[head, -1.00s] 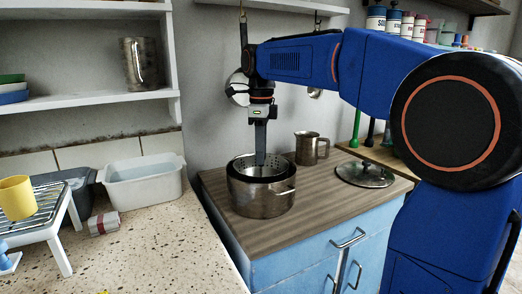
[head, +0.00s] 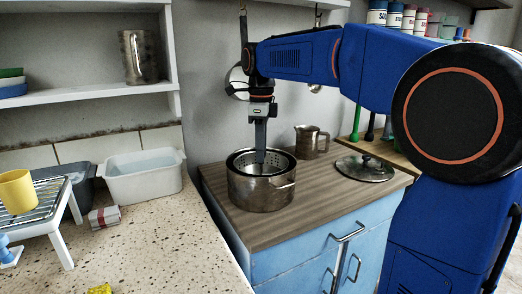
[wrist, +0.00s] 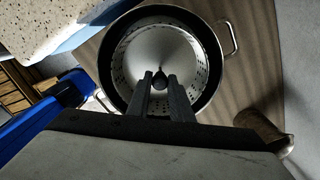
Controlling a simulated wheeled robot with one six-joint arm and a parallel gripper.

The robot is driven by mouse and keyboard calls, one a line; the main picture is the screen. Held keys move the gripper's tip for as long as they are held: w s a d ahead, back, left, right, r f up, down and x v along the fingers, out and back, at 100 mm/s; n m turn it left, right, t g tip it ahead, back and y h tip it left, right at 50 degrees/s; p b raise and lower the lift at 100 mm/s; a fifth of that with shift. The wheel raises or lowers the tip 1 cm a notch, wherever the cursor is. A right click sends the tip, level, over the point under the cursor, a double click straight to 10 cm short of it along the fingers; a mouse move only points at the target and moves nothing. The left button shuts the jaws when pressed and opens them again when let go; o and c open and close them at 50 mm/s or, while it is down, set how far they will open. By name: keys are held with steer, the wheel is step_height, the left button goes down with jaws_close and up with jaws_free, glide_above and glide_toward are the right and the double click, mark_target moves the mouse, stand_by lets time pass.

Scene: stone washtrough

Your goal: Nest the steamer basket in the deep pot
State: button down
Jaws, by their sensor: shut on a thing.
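The deep pot (head: 262,195) is a steel pot with side handles, upright on the wooden counter. The steamer basket (head: 243,160), pale metal with a perforated wall, is inside the pot's mouth, its rim near the pot's rim. In the wrist view the basket (wrist: 128,60) lies within the pot's dark ring (wrist: 214,65), with a dark gap around it, widest on the right. My gripper (head: 260,163) reaches down into the basket; its fingers (wrist: 161,78) are shut on the basket's dark central post. Whether the basket rests on the pot's bottom is hidden.
A steel pitcher (head: 311,142) stands behind the pot, and a lid (head: 365,168) lies to its right. On the speckled counter at left are a white tub (head: 145,180), a rack with a yellow cup (head: 17,192), and a small wrapped block (head: 104,217).

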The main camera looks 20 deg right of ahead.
steer(key=shift+f, duration=1.3)
stand_by(0.9)
steer(key=c, duration=1)
jaws_free()
steer(key=shift+r, duration=3.5)
